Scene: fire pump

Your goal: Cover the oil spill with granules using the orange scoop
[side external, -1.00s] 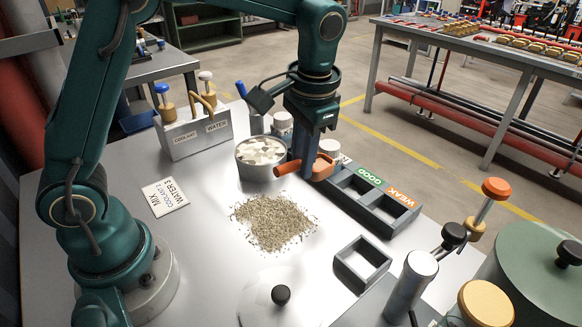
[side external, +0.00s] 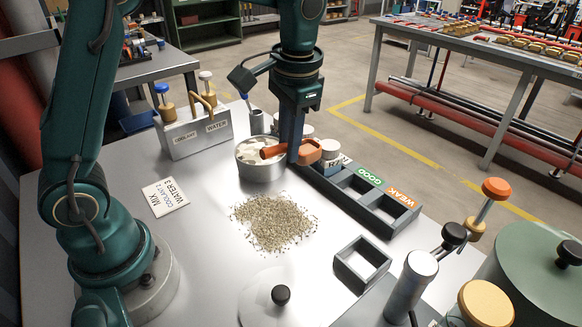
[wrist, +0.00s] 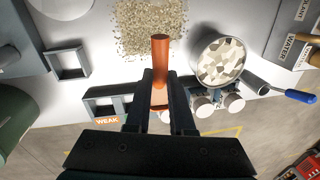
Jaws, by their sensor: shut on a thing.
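My gripper (side external: 292,158) is shut on the orange scoop (side external: 308,152) and holds it above the back of the table. In the wrist view the scoop's orange handle (wrist: 160,50) points away from my gripper (wrist: 160,85), between the fingers. Whether the scoop holds anything is hidden. A pile of tan granules (side external: 272,222) lies spread on the table, left of and in front of my gripper; it also shows in the wrist view (wrist: 148,22). No oil shows around or under the granules. A round metal pot (side external: 260,170) with pale chunks stands just left of the scoop.
A grey sorting tray (side external: 365,200) labelled GOOD and WEAK lies right of my gripper, with white jars behind. A COOLANT and WATER rack (side external: 195,135) stands at the back left. A square frame (side external: 362,262) and black-knobbed clear lid (side external: 280,295) lie in front.

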